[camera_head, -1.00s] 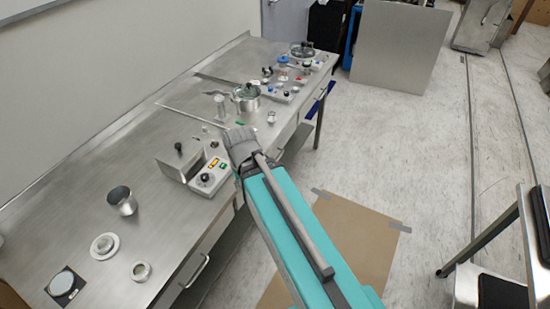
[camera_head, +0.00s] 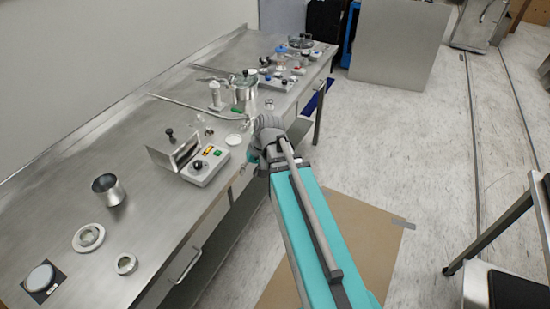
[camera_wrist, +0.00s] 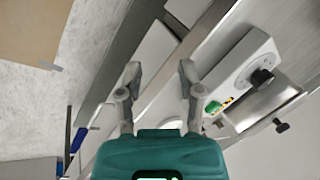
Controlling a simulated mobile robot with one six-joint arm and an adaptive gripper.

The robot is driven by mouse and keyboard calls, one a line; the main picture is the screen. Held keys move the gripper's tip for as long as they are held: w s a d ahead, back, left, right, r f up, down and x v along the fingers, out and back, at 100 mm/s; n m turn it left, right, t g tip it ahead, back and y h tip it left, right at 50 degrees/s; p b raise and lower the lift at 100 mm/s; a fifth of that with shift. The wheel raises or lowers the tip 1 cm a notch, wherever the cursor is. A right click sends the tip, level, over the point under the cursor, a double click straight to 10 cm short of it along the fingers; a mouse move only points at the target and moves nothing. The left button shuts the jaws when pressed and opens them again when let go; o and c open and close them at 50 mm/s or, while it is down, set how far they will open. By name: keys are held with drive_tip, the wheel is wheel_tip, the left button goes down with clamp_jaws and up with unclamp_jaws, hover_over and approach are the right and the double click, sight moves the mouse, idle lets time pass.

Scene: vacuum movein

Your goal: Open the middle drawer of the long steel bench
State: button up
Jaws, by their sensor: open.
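The long steel bench (camera_head: 145,195) runs along the wall in the head view, with drawer fronts below its top edge. A nearer drawer handle (camera_head: 185,265) shows at the lower left. The middle drawer front (camera_head: 242,180) is partly hidden behind my arm, and I cannot make out its handle there. My gripper (camera_head: 268,130) is beside the bench's front edge. In the wrist view my gripper (camera_wrist: 160,80) is open and empty, its fingers spread before the bench front. A pale drawer panel (camera_wrist: 155,48) shows beyond the fingers.
A control box (camera_head: 205,165) with coloured buttons stands near the bench edge. A metal cup (camera_head: 108,188), a pot (camera_head: 245,90) and small parts stand on top. A brown floor mat (camera_head: 350,240) lies right of the bench. A dark-framed stand (camera_head: 510,225) is at the right.

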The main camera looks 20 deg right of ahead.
drive_tip(key=w+d+f+m+t+y+b, duration=0.45)
drive_tip(key=w+d+f+b, duration=0.45)
drive_tip(key=d+b, duration=0.5)
drive_tip(key=d+f+m+t+b, duration=0.1)
drive_tip(key=d+f+t+b, duration=0.1)
drive_tip(key=d+b, duration=0.3)
drive_tip(key=d+f+m+t+y+b, duration=0.1)
drive_tip(key=d+t+b, duration=0.3)
drive_tip(key=d, duration=0.5)
drive_tip(key=shift+w+f+m+b, duration=0.45)
drive_tip(key=shift+m+b, duration=0.3)
drive_tip(key=shift+b, duration=0.25)
drive_tip(key=shift+a, duration=0.1)
drive_tip(key=b+x, duration=0.1)
drive_tip(key=x, duration=0.3)
drive_tip(key=b+x, duration=0.1)
drive_tip(key=x, duration=0.8)
drive_tip(key=shift+w+a+r+b, duration=0.2)
drive_tip(key=shift+w+r+b, duration=0.05)
drive_tip(key=shift+w+b, duration=0.15)
